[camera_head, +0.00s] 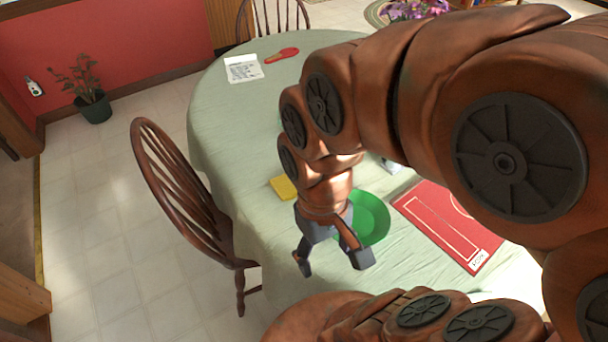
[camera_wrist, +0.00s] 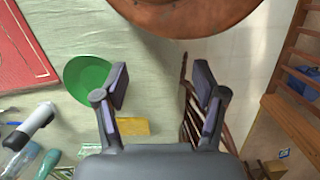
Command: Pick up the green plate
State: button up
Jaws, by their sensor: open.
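The green plate (camera_head: 374,220) lies on the table with the pale green cloth (camera_head: 237,120), partly hidden behind my gripper in the head view. In the wrist view the plate (camera_wrist: 82,75) is left of my fingers, its right edge partly behind the left finger. My gripper (camera_head: 333,267) is open and empty, above the near table edge and to the left of the plate in the head view. In the wrist view the gripper (camera_wrist: 162,90) has its two fingers wide apart, with cloth and table edge between them.
A yellow block (camera_head: 283,188) lies beside the plate. A red book-like object (camera_head: 447,225) lies to its right. Paper (camera_head: 243,69) and a red spoon-like object (camera_head: 283,55) lie farther back. A bottle-like object (camera_wrist: 30,126) lies near the plate. A wooden chair (camera_head: 180,185) stands at the left.

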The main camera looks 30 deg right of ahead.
aim_at(371, 220)
jog(key=k, duration=0.5)
jog(key=u, duration=1.95)
jog(key=i, duration=1.35)
jog(key=z, duration=3.5)
